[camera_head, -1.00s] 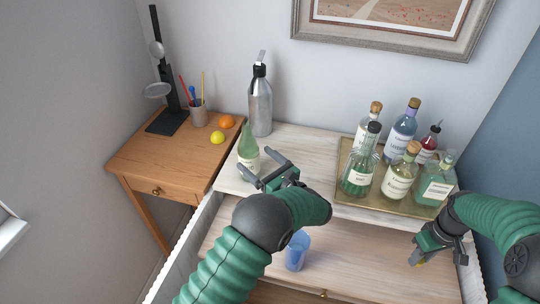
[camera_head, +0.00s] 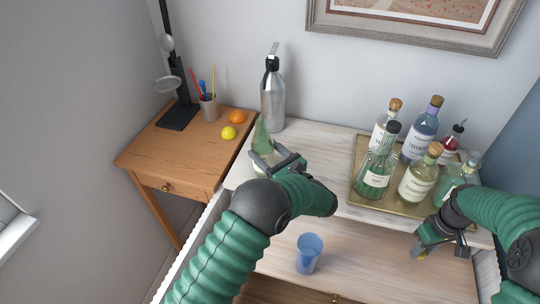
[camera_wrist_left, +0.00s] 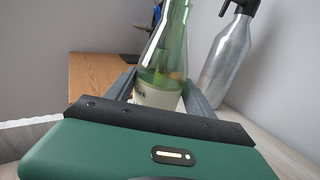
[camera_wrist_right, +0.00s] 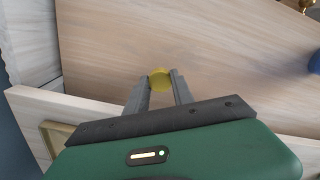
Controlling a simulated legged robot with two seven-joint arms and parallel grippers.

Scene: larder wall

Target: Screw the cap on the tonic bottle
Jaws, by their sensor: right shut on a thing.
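The tonic bottle, green glass with a pale label, stands upright at the left of the pale worktop in the head view (camera_head: 263,137); it also shows in the left wrist view (camera_wrist_left: 163,62). My left gripper (camera_head: 266,158) is open, with one finger on each side of the bottle at label height; the bottle's top is out of the left wrist view. My right gripper (camera_head: 421,250) is shut on the small yellow cap (camera_wrist_right: 159,78), held between its fingertips over the lower wooden surface. The cap is mostly hidden in the head view.
A steel siphon (camera_head: 273,97) stands close behind the bottle. A brass tray (camera_head: 362,178) with several bottles is at the right. A blue cup (camera_head: 308,254) stands on the lower surface (camera_head: 375,265).

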